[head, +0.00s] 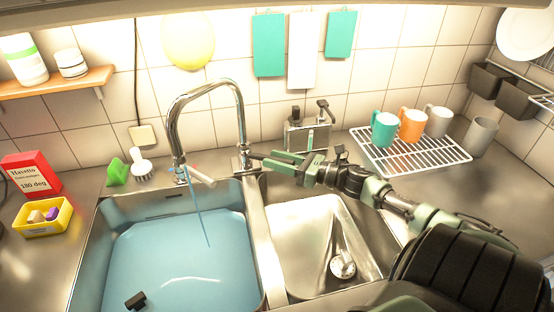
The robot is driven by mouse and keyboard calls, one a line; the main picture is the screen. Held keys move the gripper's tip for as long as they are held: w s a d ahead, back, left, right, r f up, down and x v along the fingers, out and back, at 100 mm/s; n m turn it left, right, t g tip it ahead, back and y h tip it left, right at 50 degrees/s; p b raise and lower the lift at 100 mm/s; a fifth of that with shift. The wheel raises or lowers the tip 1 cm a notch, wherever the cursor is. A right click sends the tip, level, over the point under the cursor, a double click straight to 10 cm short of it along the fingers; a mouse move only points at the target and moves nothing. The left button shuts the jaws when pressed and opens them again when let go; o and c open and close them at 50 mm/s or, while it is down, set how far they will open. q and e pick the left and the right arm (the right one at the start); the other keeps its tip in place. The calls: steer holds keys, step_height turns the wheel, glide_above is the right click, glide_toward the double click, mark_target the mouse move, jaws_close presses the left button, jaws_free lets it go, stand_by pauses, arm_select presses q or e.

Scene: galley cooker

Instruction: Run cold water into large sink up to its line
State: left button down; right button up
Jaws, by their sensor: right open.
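The large sink (82,262) is on the left and holds blue-tinted water (180,255) across its basin. A fill line cannot be made out. The chrome tap (238,105) arches above its back edge, and a thin stream (200,220) runs into the water. A short pale bar (201,176) sits by the spout end, with small red and blue marks behind it. My right gripper (268,161) is open and empty, its fingers pointing left beside the tap's right base. Whether it touches the tap cannot be told. My left gripper is out of view.
The smaller sink (290,222) on the right holds a metal utensil (342,265). A white rack (380,164) bears several mugs. A dark block (135,299) lies at the large sink's front. A brush (140,166) and yellow box (45,230) stand left.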

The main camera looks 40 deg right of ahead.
jaws_close()
stand_by(1.3)
